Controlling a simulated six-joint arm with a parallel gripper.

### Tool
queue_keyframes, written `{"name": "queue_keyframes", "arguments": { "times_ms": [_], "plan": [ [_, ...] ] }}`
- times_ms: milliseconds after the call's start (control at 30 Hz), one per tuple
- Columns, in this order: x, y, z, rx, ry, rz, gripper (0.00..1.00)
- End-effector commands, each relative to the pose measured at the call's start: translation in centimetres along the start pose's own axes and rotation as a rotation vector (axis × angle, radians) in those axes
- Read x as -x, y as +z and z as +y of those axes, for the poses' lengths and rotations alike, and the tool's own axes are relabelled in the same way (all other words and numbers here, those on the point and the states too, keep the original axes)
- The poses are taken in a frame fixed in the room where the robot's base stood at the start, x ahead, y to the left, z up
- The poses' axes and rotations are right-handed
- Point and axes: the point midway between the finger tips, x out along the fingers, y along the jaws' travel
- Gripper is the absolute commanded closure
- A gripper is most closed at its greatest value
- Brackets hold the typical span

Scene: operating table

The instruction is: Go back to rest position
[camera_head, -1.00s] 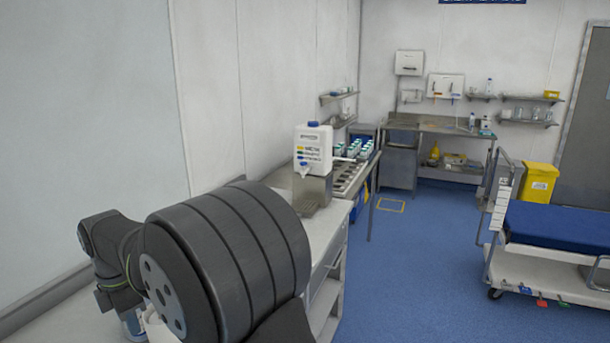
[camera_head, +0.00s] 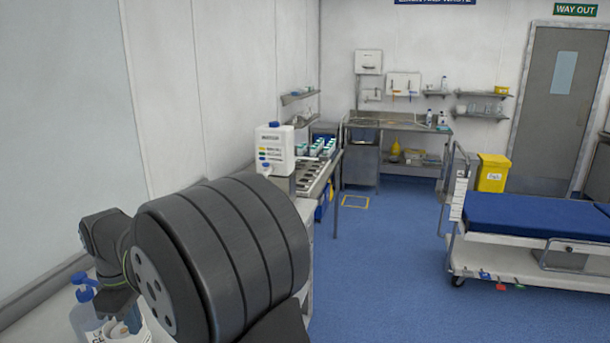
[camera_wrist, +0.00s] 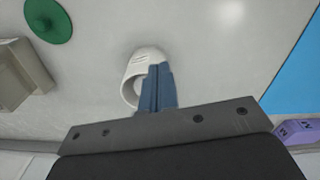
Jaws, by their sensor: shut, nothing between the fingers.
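My gripper (camera_wrist: 158,88) shows in the wrist view, its blue-grey fingers shut together with nothing between them. A white rounded object with a dark opening (camera_wrist: 143,72) lies on the pale surface just beyond the fingertips; I cannot tell whether they touch it.
The wrist view shows a green disc (camera_wrist: 48,18), a beige block (camera_wrist: 20,75) and a purple item (camera_wrist: 296,132). In the head view, pump bottles (camera_head: 88,310) stand beside my arm, a white dispenser (camera_head: 275,150) beyond it. Blue floor (camera_head: 375,260) lies open before a blue-topped trolley (camera_head: 530,215).

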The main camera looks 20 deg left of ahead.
Motion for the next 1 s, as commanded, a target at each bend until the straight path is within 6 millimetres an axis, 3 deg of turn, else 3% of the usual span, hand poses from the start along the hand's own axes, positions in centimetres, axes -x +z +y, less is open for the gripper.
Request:
{"name": "queue_keyframes", "arguments": {
  "times_ms": [400, 600, 1000],
  "plan": [
    [0.1, 2.2, 1.3, -0.324, 0.0, 0.0, 1.0],
    [-1.0, 2.2, 1.3, -0.327, -0.001, -0.001, 1.0],
    [-1.0, 2.2, 1.3, -0.326, 0.0, 0.0, 1.0]
  ]
}}
